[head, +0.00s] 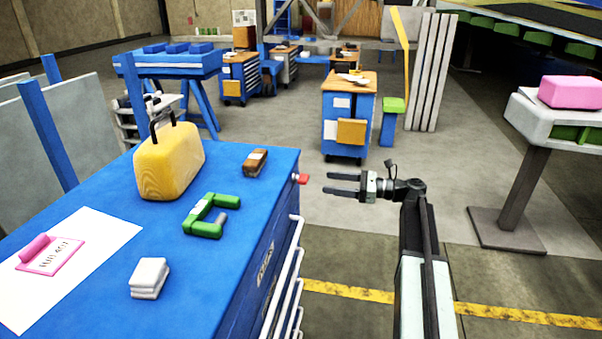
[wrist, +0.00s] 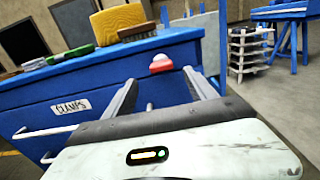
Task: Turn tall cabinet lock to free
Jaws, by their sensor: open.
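A small red lock knob (head: 303,179) sticks out from the upper edge of the blue cabinet (head: 262,225), near its far right corner. In the wrist view the red knob (wrist: 161,64) has a pale part and sits just beyond and between the fingertips. My gripper (head: 328,183) is open and empty, to the right of the knob and apart from it, with its fingers pointing left at it. In the wrist view the gripper (wrist: 158,77) shows a finger on each side of the knob. I cannot tell which setting the lock is in.
On the cabinet top are a yellow case (head: 170,165), a brown brush (head: 256,163), a green clamp (head: 205,217), white blocks (head: 149,278) and a paper sheet (head: 105,238). Drawer handles (head: 290,260) jut from its front. A pedestal (head: 515,190) stands right; floor between is clear.

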